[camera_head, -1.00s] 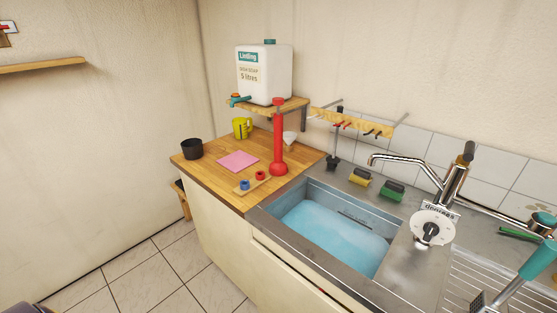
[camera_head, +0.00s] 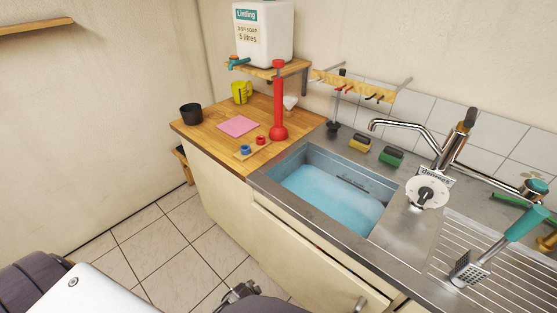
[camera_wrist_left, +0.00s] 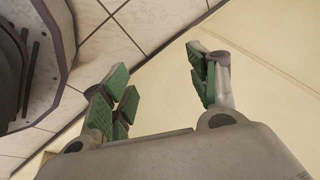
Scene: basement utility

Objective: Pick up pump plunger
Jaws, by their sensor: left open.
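The pump plunger (camera_head: 279,105) is a tall red tube with a wide round red base and a red cap. It stands upright on the wooden counter (camera_head: 206,149), left of the sink's back corner. My left gripper (camera_wrist_left: 158,85) shows in the left wrist view with its green-padded fingers apart and nothing between them. Floor tiles and a pale cabinet front lie behind it. In the head view my left arm is low at the bottom edge, well below and apart from the plunger. My right gripper is not in view.
A sink (camera_head: 330,200) holds blue water. A soap canister (camera_head: 262,35) stands on a shelf behind the plunger. Around it are a black cup (camera_head: 190,113), a yellow jug (camera_head: 241,92), a pink cloth (camera_head: 238,126) and a small board with blue and red pieces. A tap (camera_head: 440,150) rises behind the sink.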

